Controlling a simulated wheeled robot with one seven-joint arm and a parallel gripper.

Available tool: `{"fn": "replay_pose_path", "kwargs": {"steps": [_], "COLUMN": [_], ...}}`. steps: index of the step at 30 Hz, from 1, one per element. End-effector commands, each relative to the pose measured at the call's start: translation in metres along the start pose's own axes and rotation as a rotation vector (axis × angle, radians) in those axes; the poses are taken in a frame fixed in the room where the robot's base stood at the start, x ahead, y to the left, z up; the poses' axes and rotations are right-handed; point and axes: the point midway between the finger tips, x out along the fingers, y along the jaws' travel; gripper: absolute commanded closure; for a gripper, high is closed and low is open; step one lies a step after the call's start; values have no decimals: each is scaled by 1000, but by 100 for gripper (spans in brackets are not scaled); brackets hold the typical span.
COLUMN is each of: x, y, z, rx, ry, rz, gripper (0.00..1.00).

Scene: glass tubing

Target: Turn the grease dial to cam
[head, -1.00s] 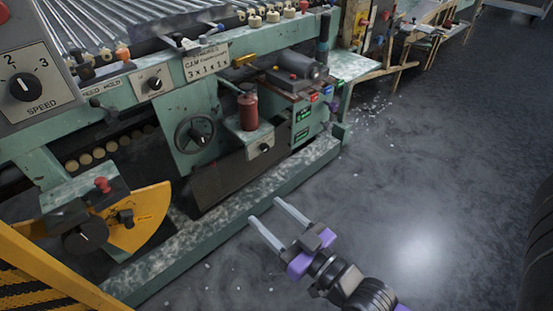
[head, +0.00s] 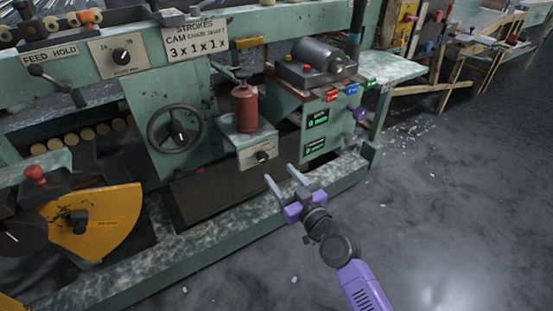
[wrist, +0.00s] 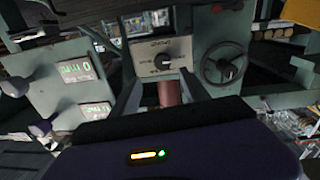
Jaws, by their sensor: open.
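The grease dial is likely the small black knob (head: 262,156) on the front of the green box under the red grease pot (head: 246,108); its label is too small to read in the head view. In the wrist view, which looks upside down, the black knob (wrist: 162,62) sits on a pale plate (wrist: 178,47) between my finger shapes. The red pot (wrist: 169,92) shows below it there. My gripper (head: 281,176) is open and empty, in front of and a little below and right of the knob, apart from it. The knob's exact pointer direction is unclear.
A handwheel (head: 175,135) is left of the box. A sign (head: 195,38) reads "STROKES CAM CHAIN SHAFT 3 x 1 x 1 x". Green displays (head: 317,120) and a purple knob (head: 361,114) are to the right.

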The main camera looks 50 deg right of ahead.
Motion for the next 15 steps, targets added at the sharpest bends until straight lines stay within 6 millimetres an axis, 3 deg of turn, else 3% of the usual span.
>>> {"fn": "replay_pose_path", "kwargs": {"steps": [8, 15], "x": [3, 32], "y": [-5, -5], "z": [3, 2], "rx": [-77, -79], "ry": [-9, -7], "rz": [-19, -20], "gripper": [46, 46]}}
